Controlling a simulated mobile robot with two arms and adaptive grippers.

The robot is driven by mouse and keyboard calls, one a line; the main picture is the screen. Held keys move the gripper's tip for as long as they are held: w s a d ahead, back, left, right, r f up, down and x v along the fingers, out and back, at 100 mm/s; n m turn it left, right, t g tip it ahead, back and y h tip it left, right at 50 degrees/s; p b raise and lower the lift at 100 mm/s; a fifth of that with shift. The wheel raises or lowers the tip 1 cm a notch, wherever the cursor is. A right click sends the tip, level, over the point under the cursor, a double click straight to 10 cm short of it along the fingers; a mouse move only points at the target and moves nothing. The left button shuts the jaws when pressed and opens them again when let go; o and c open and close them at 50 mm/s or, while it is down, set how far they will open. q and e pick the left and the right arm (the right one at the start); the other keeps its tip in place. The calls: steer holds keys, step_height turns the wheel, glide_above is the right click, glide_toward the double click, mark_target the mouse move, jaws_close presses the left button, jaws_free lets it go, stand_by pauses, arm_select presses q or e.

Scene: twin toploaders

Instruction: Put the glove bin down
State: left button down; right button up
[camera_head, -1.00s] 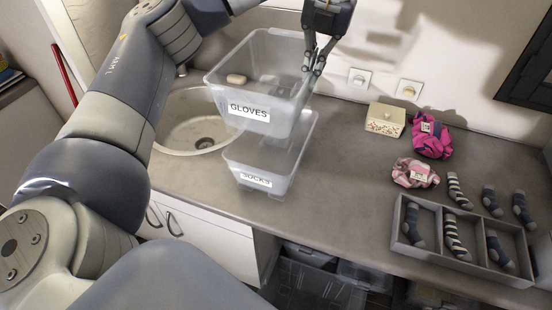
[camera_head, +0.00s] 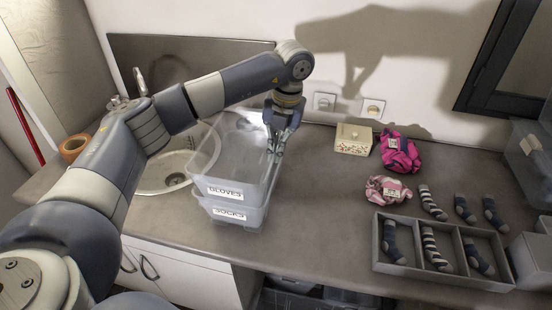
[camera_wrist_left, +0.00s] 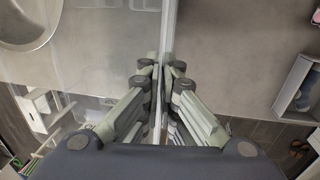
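The clear glove bin (camera_head: 228,172), labelled GLOVES, stands upright at the counter's left part, directly above the clear bin labelled SOCKS (camera_head: 229,214). Its lower part looks set into or resting on the socks bin; I cannot tell whether it bears fully. My left gripper (camera_head: 273,150) comes down from above at the bin's right side, fingers closed on its right wall. In the left wrist view, the glove bin's wall (camera_wrist_left: 168,28) runs between the two fingertips (camera_wrist_left: 161,72). My right gripper is not in view.
A sink (camera_head: 165,176) lies left of the bins, with a tape roll (camera_head: 73,148) beyond it. To the right are a small box (camera_head: 353,139), pink items (camera_head: 399,153), loose socks and a divided sock tray (camera_head: 440,277). The counter between bins and tray is clear.

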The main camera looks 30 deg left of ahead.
arm_select(q)
steer(key=shift+s+f, duration=0.1)
steer(key=shift+f, duration=0.3)
step_height(320, 180, down, 4)
steer(key=shift+r+p, duration=0.1)
steer(key=shift+p, duration=0.6)
steer(key=c, duration=2.3)
jaws_free()
steer(key=o, duration=0.5)
